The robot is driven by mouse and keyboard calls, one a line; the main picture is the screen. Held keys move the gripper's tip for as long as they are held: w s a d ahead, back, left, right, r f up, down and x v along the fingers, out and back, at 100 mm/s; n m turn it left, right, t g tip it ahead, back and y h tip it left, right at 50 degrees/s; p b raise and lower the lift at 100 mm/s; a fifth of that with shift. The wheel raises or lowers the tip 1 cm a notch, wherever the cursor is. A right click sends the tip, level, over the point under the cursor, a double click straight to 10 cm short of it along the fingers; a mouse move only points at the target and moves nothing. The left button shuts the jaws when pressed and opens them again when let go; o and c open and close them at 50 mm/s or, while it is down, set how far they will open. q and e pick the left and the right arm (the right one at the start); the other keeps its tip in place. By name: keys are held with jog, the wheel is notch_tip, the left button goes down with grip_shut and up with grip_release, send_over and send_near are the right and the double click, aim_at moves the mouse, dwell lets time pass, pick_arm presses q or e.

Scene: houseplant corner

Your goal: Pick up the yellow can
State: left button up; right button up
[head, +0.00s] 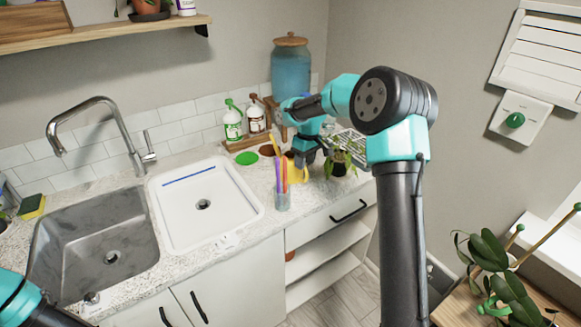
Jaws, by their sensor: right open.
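The yellow can (298,173) stands on the speckled counter to the right of the white sink, partly hidden behind a clear cup of colored sticks and by my right gripper. My right gripper (304,164) points down right at the can, its fingers overlapping it in the view. It is open; whether the fingers touch the can is too small to tell. Only part of my left arm shows at the bottom left corner; its gripper is out of view.
The cup of colored sticks (282,201) stands in front of the can. A small potted plant (338,164) is close on its right. The white sink (206,226) lies left.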

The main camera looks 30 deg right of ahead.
jog(key=f, duration=0.4)
jog(key=shift+s+a, duration=0.1)
jog(key=shift+a, duration=0.1)
jog(key=shift+c, duration=0.2)
grip_shut()
dwell(1.2)
